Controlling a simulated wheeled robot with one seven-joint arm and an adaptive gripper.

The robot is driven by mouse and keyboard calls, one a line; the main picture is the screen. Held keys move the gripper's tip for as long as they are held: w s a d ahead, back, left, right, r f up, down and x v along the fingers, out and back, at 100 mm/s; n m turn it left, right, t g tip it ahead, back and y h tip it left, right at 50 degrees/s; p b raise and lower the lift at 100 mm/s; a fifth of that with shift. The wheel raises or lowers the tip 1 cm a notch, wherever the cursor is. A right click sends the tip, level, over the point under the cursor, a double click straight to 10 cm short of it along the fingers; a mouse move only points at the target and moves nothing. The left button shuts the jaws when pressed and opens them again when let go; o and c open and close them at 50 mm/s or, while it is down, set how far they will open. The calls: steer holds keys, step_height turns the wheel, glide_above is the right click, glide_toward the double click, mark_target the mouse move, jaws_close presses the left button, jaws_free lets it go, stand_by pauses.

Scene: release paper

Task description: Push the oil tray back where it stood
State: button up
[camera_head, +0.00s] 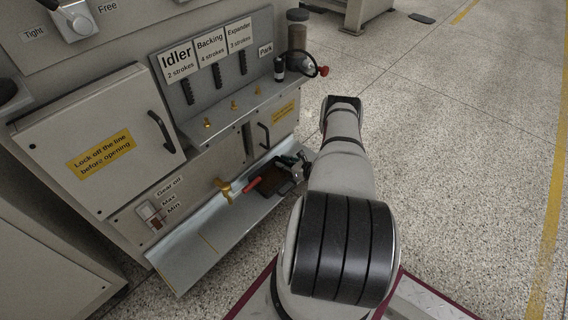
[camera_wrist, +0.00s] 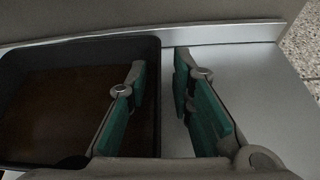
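The oil tray (camera_wrist: 60,95) is a dark, shallow, rounded-corner pan with a brownish bottom, at the left of the wrist view. In the head view the tray (camera_head: 270,183) shows small and dark on the metal ledge at the foot of the machine, partly behind my gripper. My gripper (camera_wrist: 160,68) has green-padded fingers spread apart, with nothing gripped. In the wrist view the left finger is over the tray and the right finger is over bare metal, with the tray's right wall between them. I cannot tell their height. In the head view my gripper (camera_head: 290,168) is beside the tray.
The pale metal ledge (camera_head: 205,245) is bare toward the front left. A yellow tap (camera_head: 224,189) and a red bar-shaped part (camera_head: 253,184) are close to the tray. The machine front (camera_head: 190,180) rises behind the ledge. Open speckled floor (camera_head: 450,150) is at the right.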

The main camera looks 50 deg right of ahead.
steer(key=shift+s, duration=0.1)
steer(key=v, duration=1.1)
steer(key=shift+s+r, duration=0.25)
steer(key=shift+s, duration=0.05)
stand_by(0.3)
